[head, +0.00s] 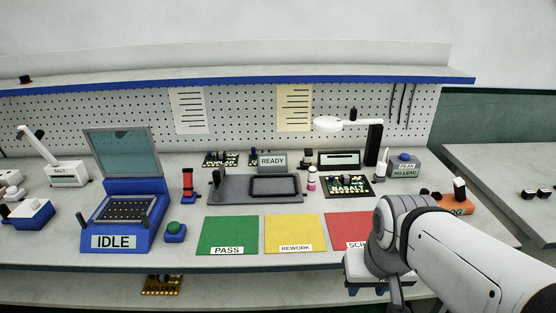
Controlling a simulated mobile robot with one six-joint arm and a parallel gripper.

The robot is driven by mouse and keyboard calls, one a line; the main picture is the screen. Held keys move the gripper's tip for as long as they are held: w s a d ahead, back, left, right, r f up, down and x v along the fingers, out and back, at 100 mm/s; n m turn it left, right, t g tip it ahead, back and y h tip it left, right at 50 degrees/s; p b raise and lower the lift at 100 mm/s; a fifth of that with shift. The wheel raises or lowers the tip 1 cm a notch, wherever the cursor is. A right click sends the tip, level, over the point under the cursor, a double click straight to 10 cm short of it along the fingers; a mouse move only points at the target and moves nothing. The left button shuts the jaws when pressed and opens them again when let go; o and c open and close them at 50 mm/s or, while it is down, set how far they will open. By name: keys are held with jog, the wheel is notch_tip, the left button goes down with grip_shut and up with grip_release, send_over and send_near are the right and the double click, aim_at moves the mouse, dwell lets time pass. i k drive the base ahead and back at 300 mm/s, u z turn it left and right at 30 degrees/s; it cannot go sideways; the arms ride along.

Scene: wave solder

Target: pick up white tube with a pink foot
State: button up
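A small upright white tube with pink on it (312,179) stands on the bench, just right of the grey fixture and left of the dark circuit board. It is small in the picture, so the exact extent of its pink part is hard to tell. My arm reaches in from the lower right, well in front of the tube and to its right. The fingers of my gripper do not show; the arm's end runs down toward the bottom edge of the picture.
The grey fixture (230,188) and a circuit board (347,188) flank the tube. Green PASS (227,233), yellow REWORK (294,232) and red (345,226) mats lie in front. A magnifier lamp (375,145) stands behind. A blue IDLE machine (121,210) stands left.

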aim_at(311, 186)
jog(key=u, duration=0.05)
jog(key=i, duration=1)
jog(key=u, duration=0.05)
